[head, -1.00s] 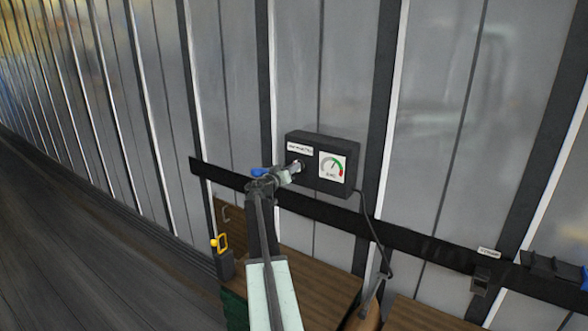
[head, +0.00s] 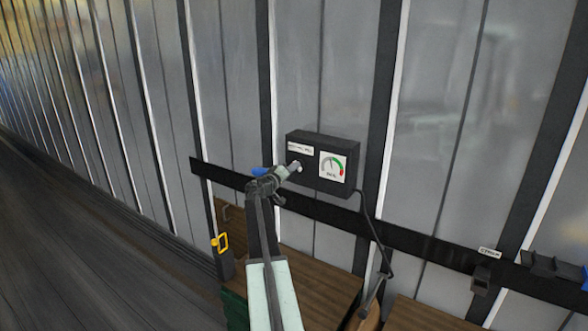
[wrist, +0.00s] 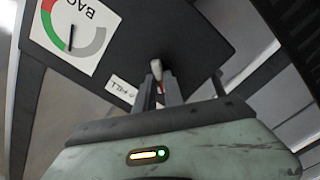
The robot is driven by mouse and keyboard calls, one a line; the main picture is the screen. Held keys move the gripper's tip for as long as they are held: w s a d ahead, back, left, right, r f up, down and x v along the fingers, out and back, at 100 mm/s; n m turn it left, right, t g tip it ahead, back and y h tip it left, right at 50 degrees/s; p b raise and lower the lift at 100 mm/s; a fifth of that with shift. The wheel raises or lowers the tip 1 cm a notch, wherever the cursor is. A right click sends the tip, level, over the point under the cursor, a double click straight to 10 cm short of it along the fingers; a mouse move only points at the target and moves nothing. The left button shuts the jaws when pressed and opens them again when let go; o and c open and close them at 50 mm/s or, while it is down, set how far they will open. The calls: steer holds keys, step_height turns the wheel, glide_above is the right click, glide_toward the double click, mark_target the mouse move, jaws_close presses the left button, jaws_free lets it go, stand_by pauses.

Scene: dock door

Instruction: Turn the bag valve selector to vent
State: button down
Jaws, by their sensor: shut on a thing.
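The bag valve box (head: 308,176) is a dark box on the grey wall panel, with a round-scale gauge (head: 332,168) and a white label (head: 300,149). In the wrist view the pale selector lever (wrist: 156,69) stands out from the box (wrist: 185,35), with a bit of red beside its base. My gripper (wrist: 158,88) is shut on the lever, one finger on each side. The label (wrist: 121,92) beside it partly reads "FILL". The gauge (wrist: 72,32) has a dark needle. In the head view my gripper (head: 293,170) reaches the box's left part and hides the lever's base.
A black rail (head: 320,212) runs along the wall below the box. A cable hangs from the box's right side. A yellow-handled thing (head: 221,243) hangs at lower left. Wooden boards (head: 325,280) stand below. Open floor (head: 80,240) lies left.

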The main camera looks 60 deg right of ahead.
steer(key=shift+a+f, duration=0.1)
steer(key=c, duration=1.4)
jaws_free()
steer(key=shift+w, duration=0.1)
steer(key=shift+c, duration=0.2)
steer(key=a, duration=0.7)
steer(key=shift+a, duration=0.4)
